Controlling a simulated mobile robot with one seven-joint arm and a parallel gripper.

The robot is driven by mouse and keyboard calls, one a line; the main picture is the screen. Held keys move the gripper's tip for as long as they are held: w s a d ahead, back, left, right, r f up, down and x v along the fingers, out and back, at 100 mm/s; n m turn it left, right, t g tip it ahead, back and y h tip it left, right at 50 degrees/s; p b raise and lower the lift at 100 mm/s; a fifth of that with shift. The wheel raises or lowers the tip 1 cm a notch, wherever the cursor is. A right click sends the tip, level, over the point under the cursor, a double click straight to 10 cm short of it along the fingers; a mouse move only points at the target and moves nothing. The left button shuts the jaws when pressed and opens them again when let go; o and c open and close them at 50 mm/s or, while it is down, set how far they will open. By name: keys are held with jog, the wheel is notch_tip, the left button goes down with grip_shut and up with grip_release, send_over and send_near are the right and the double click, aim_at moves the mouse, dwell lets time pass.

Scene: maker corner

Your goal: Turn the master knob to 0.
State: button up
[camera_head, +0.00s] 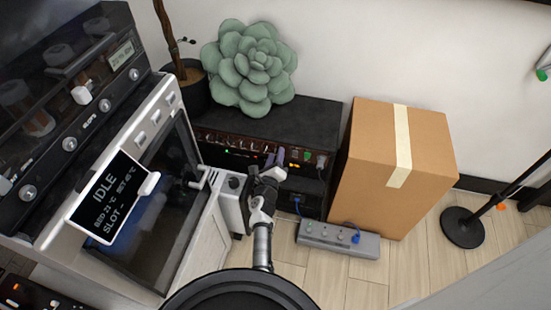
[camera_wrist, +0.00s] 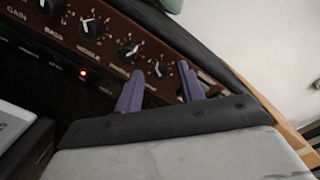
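The amplifier's brown control panel (camera_wrist: 110,38) crosses the wrist view, with a row of dark, white-marked knobs. GAIN, BASS and MIDDLE labels are readable at the left. A knob (camera_wrist: 159,69) near the right end shows between my fingertips; it is probably the master knob, but its label is hidden or unreadable. My gripper (camera_wrist: 159,76) has its two purple fingers apart, with no visible grip on the knob. Whether they touch it I cannot tell. In the head view my gripper (camera_head: 274,158) is in front of the right part of the amplifier (camera_head: 305,117), covering panel knobs.
A cardboard box (camera_head: 370,150) stands right of the amplifier. A grey power strip (camera_head: 325,240) lies on the floor before it. A green succulent (camera_head: 250,65) sits on top. A white oven-like machine (camera_head: 150,190) stands close at left. A red lamp (camera_wrist: 83,73) glows on the panel.

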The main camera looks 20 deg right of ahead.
grip_shut()
jog(key=shift+n, duration=0.3)
jog(key=n+p, duration=0.4)
jog(key=n, duration=0.4)
jog(key=shift+r+p, duration=0.1)
jog(key=shift+p, duration=0.25)
jog(key=n+p, duration=0.2)
jog(key=n, duration=0.2)
jog(key=n+p, duration=0.1)
jog(key=n, duration=0.3)
jog(key=shift+n+g+p, duration=0.3)
jog(key=shift+g, duration=0.1)
jog(key=shift+f, duration=0.2)
